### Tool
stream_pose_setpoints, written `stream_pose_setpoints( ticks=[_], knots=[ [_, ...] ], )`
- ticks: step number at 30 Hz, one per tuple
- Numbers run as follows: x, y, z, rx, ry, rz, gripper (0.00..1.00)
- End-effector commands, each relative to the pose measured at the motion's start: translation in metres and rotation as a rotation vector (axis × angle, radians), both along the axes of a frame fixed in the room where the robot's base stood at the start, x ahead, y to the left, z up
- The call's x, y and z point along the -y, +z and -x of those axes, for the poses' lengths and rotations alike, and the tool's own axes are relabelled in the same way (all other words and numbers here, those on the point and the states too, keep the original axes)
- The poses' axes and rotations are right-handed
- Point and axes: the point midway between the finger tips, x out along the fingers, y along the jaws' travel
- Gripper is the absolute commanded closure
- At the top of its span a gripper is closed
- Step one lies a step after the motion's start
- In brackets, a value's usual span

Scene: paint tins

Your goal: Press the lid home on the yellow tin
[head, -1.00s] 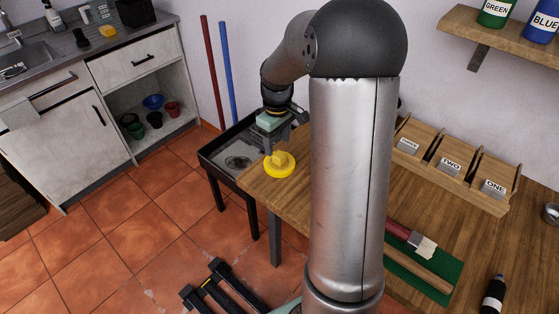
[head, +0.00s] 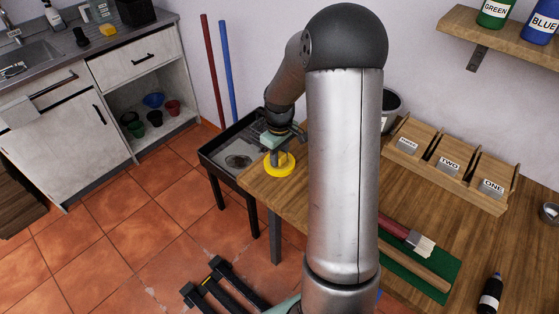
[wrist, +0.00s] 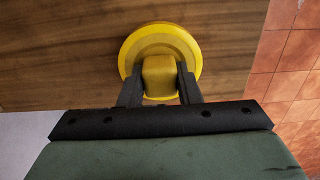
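The yellow lid (head: 282,170), a round disc with a block-shaped knob, lies flat on the left end of the wooden table. My gripper (head: 275,155) is down at the lid, fingers pointing at it. In the wrist view the knob (wrist: 158,76) stands between the two dark fingers of my gripper (wrist: 160,82), very close to both. I cannot tell whether they touch it. A grey open-topped tin (head: 391,108) with a pale label shows partly behind my arm. Its label is unreadable, and I see no tin I can identify as yellow.
A wooden holder (head: 446,178) with blocks marked ONE and TWO stands at the back right. A brush (head: 408,236) lies on a green mat (head: 440,285), with a dark bottle (head: 491,293) nearby. A black-framed basin (head: 225,150) adjoins the table's left end. My arm hides the table's middle.

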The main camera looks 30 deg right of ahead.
Motion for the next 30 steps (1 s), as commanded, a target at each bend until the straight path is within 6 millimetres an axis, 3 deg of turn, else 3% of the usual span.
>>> stream_pose_setpoints(
  ticks=[13,20,28,30],
  knots=[
    [0.0,0.005,0.0,0.001,0.0,0.001,0.91],
    [0.001,0.034,-0.001,0.005,-0.001,0.002,0.91],
    [0.002,0.094,0.053,0.006,-0.003,0.004,0.91],
    [0.002,0.1,0.073,0.003,-0.003,0.003,0.91]
  ],
)
